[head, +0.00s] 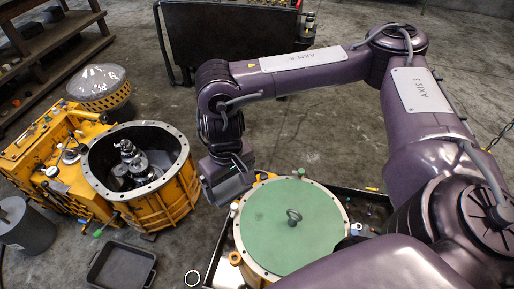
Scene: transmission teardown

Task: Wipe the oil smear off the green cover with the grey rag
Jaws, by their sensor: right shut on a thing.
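My right gripper (228,180) hangs at the cover's upper left edge, jaws down. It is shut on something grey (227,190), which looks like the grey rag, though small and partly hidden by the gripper. I cannot tell whether it touches the cover. My left gripper is out of view.
An open yellow housing (183,196) with metal gears inside stands left of the cover. A black tray (122,265) lies on the floor at lower left. A dark tray with small parts surrounds the green-covered housing. A black cart (225,35) stands behind my arm.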

